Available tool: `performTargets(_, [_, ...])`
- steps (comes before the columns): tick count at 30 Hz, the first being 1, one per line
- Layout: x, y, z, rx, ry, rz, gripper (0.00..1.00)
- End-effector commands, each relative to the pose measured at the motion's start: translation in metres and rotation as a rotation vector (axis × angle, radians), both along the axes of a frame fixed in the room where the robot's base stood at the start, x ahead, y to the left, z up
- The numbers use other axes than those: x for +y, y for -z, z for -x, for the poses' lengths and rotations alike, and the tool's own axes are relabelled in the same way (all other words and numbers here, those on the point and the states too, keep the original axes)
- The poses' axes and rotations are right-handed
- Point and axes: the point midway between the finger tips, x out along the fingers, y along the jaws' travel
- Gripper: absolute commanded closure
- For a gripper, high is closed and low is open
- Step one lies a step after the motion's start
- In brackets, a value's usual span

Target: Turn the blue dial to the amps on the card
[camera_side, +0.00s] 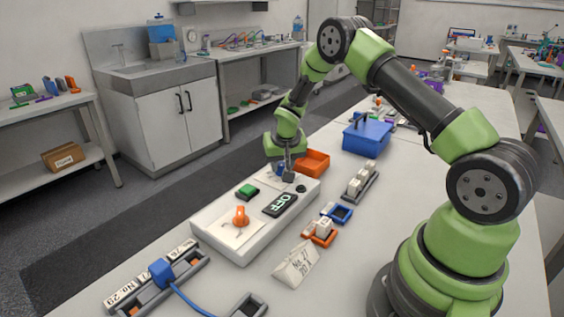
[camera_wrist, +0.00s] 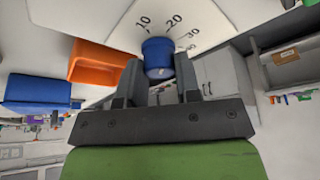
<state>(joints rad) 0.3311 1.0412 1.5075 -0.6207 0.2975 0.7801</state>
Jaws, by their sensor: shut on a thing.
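The blue dial (camera_wrist: 158,58) sits on a white scale plate in the wrist view, where the marks 10, 20 and 30 are readable. A small white mark shows on the dial; its exact reading is unclear. My gripper (camera_wrist: 158,80) is shut on the dial, one finger on each side. In the side view, my gripper (camera_side: 287,173) points down at the far end of the white cycler box (camera_side: 215,238) and partly hides the dial (camera_side: 280,168). The folded white card (camera_side: 296,264) stands in front of the box; its handwriting is too small to read surely.
The box also carries an orange dial (camera_side: 240,217), a green button (camera_side: 247,191) and a display (camera_side: 280,204) reading OFF. Nearby are an orange bin (camera_side: 313,162), a blue toolbox (camera_side: 366,138), a cell rack (camera_side: 359,184), small holders and a blue cable (camera_side: 190,300).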

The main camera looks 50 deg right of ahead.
Motion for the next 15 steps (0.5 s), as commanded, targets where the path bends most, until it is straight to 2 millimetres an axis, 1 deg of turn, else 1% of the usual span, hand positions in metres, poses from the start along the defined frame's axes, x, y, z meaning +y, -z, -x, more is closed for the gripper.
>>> performTargets(9, [0.0012,-0.0006,-0.0004,0.001,0.172,0.000,0.93])
performTargets(15, [0.0012,-0.0004,-0.0005,0.000,0.227,-0.001,0.93])
